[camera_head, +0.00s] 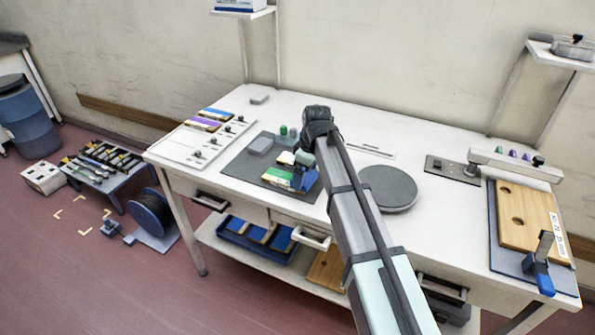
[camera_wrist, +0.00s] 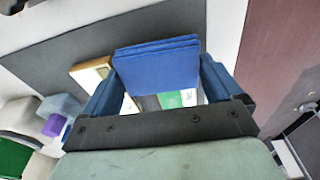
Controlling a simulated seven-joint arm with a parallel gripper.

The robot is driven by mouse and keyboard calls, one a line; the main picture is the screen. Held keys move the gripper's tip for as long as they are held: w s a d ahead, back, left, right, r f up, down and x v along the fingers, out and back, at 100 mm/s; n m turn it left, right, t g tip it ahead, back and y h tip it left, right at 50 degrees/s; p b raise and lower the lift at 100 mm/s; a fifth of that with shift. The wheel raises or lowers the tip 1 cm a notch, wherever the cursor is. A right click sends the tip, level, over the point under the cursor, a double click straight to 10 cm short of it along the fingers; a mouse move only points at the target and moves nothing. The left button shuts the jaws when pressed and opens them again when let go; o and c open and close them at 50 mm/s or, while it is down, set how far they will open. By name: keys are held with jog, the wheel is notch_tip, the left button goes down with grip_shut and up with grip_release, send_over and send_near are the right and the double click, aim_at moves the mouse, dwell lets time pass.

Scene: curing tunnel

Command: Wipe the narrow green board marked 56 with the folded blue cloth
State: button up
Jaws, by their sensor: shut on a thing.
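My gripper (camera_head: 303,163) is shut on the folded blue cloth (camera_head: 309,179), low over the right part of a dark grey mat (camera_head: 236,171) on the workbench. In the wrist view the cloth (camera_wrist: 157,66) sits between the two blue fingers of my gripper (camera_wrist: 162,76). A narrow green board (camera_head: 277,176) with a pale end lies on the mat, just left of the cloth; its marking is too small to read. A green and white patch of it (camera_wrist: 178,98) shows below the cloth in the wrist view. Whether cloth and board touch, I cannot tell.
A white panel with knobs (camera_head: 190,145) lies left. A round grey disc (camera_head: 387,188) is right of my arm. A wooden board (camera_head: 528,216) lies far right.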

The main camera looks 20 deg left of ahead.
aim_at(271, 171)
jog(key=shift+a, duration=5.85)
notch_tip(271, 171, up, 8)
